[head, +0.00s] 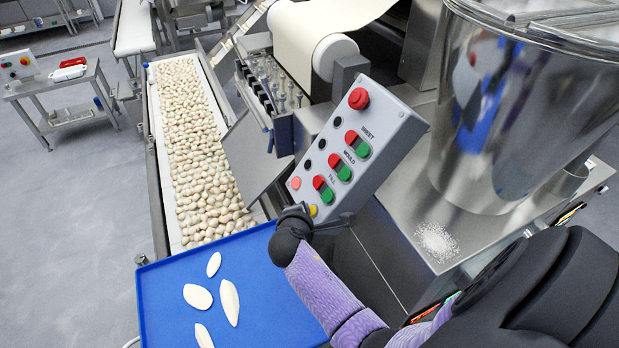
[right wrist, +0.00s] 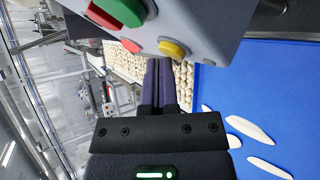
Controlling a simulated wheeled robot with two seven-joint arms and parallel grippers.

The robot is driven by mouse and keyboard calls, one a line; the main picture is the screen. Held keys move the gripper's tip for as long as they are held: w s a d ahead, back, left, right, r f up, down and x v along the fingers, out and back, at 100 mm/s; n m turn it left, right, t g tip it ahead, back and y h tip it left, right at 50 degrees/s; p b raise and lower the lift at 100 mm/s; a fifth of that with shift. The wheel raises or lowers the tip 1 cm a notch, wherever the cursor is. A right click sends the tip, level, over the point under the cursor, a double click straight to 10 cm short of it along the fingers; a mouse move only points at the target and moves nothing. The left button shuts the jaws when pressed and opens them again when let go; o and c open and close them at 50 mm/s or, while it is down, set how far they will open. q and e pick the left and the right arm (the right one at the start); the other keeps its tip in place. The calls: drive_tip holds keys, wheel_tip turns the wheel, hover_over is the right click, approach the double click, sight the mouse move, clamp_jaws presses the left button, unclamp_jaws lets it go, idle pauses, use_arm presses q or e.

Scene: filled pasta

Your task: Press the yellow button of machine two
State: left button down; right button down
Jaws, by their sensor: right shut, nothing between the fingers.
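The grey control box (head: 385,125) faces me at a tilt, with red and green button pairs labelled SHEET, MOULD and FILL. The yellow button (head: 313,211) is at its lower end, near a red button (head: 295,183). I cannot read a machine number on it. My right gripper (head: 298,212) is shut and empty, just beside the yellow button at the box's lower edge. In the right wrist view, the shut fingertips (right wrist: 158,62) lie close below and left of the yellow button (right wrist: 173,49). I cannot tell whether they touch. My left gripper is not in view.
A blue tray (head: 250,262) with several pale dough pieces lies below the box. A conveyor (head: 158,150) full of filled pasta runs behind it. A large steel hopper (head: 500,120) stands at right. A small side table (head: 62,85) with another button box stands at far left.

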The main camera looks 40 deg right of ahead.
idle(0.5)
drive_tip(key=shift+w+a+r+p, duration=0.15)
drive_tip(key=shift+a+r+p, duration=0.3)
drive_tip(key=shift+a, duration=0.1)
drive_tip(key=shift+w+a+r+p, duration=0.25)
drive_tip(key=shift+a+r+p, duration=0.3)
drive_tip(key=shift+a+r, duration=0.35)
drive_tip(key=shift+w+a+r+p, duration=0.25)
drive_tip(key=shift+a+r+p, duration=0.3)
drive_tip(key=shift+a, duration=0.5)
